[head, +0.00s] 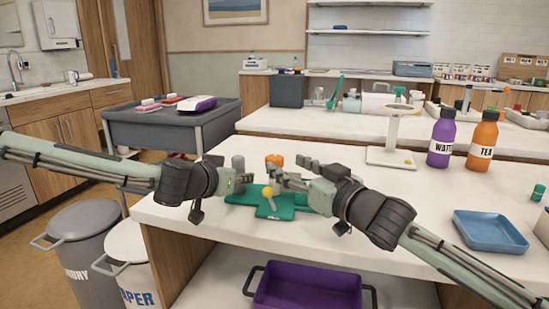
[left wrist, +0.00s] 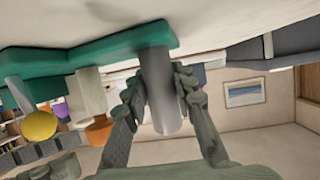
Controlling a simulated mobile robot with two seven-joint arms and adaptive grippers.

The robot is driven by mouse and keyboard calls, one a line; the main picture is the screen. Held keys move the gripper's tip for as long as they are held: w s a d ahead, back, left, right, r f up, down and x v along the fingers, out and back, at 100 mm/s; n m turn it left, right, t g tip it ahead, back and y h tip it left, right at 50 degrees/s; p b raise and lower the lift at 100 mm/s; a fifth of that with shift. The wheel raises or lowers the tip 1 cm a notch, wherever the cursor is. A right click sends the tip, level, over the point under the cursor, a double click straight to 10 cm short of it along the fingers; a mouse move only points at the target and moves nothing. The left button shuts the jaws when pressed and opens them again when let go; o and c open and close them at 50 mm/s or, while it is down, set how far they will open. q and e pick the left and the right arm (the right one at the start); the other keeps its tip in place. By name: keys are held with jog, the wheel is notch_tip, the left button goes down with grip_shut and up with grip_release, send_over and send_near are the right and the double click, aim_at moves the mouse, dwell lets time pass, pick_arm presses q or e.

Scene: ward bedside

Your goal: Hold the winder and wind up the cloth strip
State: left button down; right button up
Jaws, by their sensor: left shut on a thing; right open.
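The winder has a green base (head: 240,196) lying on the white bedside table. Its yellow crank knob (head: 267,192) faces me; the knob also shows in the left wrist view (left wrist: 39,126). A grey upright cylinder (head: 238,161) rises from the green base. My left gripper (left wrist: 160,98) is shut around this grey cylinder (left wrist: 158,75). A pale post (left wrist: 90,92) also stands on the base between cylinder and crank. My right gripper (head: 277,183) is open, just beside the yellow knob and apparently not around it. I cannot make out the cloth strip; the grippers cover part of the winder.
A purple bottle (head: 441,138) and an orange bottle (head: 482,140) stand at the right, near a white stand (head: 391,153). A blue tray (head: 490,231) lies front right. A purple bin (head: 305,288) is below the table edge.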

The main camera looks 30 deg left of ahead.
aim_at(278, 161)
jog(key=x, duration=0.6)
jog(key=shift+w, duration=0.1)
jog(key=shift+c, duration=0.3)
jog(key=c, duration=1.1)
jog(key=shift+a, duration=0.1)
